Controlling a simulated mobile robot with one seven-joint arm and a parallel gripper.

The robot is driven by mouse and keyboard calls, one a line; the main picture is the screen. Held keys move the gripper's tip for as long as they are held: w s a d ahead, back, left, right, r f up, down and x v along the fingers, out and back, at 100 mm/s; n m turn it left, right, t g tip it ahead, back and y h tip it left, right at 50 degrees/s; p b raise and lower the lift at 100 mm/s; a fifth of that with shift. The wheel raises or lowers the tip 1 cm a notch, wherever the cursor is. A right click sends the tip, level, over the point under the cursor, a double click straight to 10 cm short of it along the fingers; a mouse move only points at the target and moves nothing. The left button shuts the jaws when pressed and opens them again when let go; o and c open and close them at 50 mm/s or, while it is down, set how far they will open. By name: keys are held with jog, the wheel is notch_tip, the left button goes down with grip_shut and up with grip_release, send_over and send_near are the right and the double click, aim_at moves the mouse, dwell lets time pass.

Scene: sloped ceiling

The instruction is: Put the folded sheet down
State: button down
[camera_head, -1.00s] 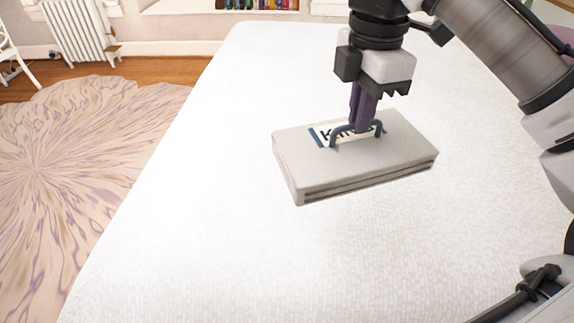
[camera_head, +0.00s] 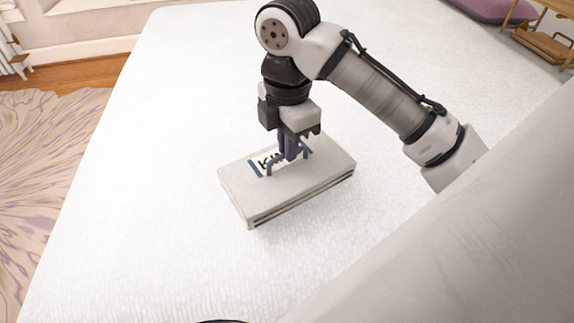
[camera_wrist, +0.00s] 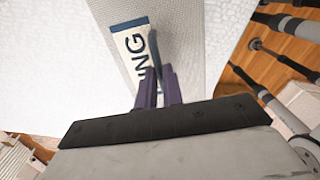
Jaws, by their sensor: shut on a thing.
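The folded sheet (camera_head: 316,182) is a flat, pale grey rectangular pack with a blue-and-white label and a handle on its top face. My gripper (camera_head: 289,158) points down at it from above, its purple fingers shut on the handle. In the wrist view the fingers (camera_wrist: 158,95) close on the dark handle beside the label (camera_wrist: 135,52). The pack lies level over the white bed (camera_head: 150,170). I cannot tell whether its underside touches the bed, as that side is hidden.
The white bed top is clear around the pack. A patterned rug (camera_head: 38,170) lies on the wooden floor at left. A purple cushion (camera_head: 492,8) and a small wooden piece of furniture (camera_head: 545,42) are at the upper right. A large pale surface fills the lower right.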

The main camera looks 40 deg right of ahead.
aim_at(288, 165)
notch_tip(288, 165, down, 5)
jog(key=shift+b, duration=0.45)
jog(key=c, duration=1.5)
grip_release()
jog(key=shift+c, duration=0.2)
notch_tip(288, 165, up, 12)
jog(key=shift+r+p, duration=0.1)
jog(key=shift+p, duration=1.15)
